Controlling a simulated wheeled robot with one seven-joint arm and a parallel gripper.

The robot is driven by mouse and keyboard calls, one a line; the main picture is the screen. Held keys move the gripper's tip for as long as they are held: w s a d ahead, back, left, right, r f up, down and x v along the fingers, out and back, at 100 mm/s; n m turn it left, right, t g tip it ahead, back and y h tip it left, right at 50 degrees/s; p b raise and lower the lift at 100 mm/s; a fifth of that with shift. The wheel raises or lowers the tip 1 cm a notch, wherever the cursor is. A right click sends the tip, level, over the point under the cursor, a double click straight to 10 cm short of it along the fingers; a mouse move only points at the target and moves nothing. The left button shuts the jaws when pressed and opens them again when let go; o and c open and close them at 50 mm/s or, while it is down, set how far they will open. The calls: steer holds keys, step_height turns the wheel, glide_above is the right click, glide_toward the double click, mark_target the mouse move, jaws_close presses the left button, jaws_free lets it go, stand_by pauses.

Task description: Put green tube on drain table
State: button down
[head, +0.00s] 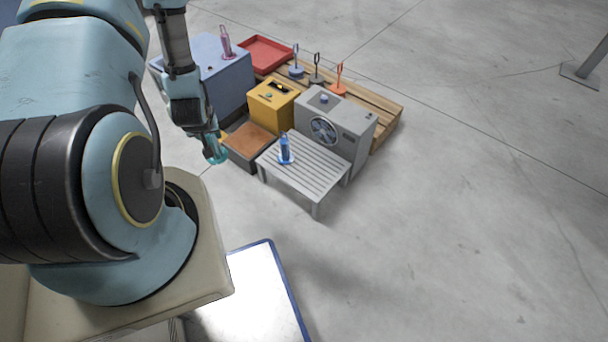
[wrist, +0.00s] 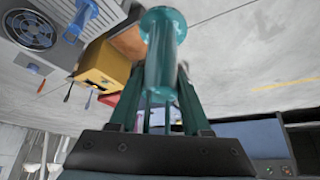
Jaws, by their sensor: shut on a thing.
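The teal-green tube (wrist: 165,62), with a flared round rim, is between the fingers of my gripper (wrist: 160,92) in the wrist view. My gripper (head: 212,140) is shut on it and holds it in the air. In the head view the tube (head: 218,157) shows small at the fingertips, left of the drain table. The drain table (head: 318,178) is a low grey slatted table. A blue tube (head: 285,147) stands upright on it, near its left part. The drain table also shows at the upper left of the wrist view (wrist: 105,14).
Behind the drain table stand a grey fan box (head: 348,130), a yellow box (head: 272,105) and a brown-topped box (head: 250,142). A lavender box (head: 222,80) bears a pink tube (head: 226,42). A red tray (head: 267,52) and several upright loop-topped tools sit behind. The slats right of the blue tube are clear.

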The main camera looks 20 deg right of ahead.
steer(key=w+d+f+m+b, duration=0.1)
steer(key=d+f+b, duration=0.3)
steer(key=d+b, duration=0.25)
steer(key=w+d+f+b, duration=0.1)
steer(key=d+f+b, duration=0.4)
steer(key=d, duration=0.3)
steer(key=s+d+f+m+h+b, duration=0.1)
steer(key=s+d+f+b, duration=0.15)
steer(key=d+b, duration=0.5)
steer(key=s+d+f+b, duration=0.2)
steer(key=s+d+b, duration=0.15)
steer(key=d, duration=0.65)
steer(key=f+b, duration=0.1)
steer(key=f, duration=0.2)
steer(key=f+b, duration=0.2)
steer(key=f, duration=0.1)
steer(key=f+b, duration=0.2)
steer(key=f, duration=0.1)
steer(key=shift+w+f, duration=0.35)
steer(key=shift+f, duration=0.15)
steer(key=shift+c, duration=1.8)
jaws_free()
steer(key=shift+a, duration=0.1)
steer(key=p+v, duration=0.4)
steer(key=v, duration=0.8)
steer(key=shift+r+p, duration=0.2)
steer(key=shift+p, duration=0.15)
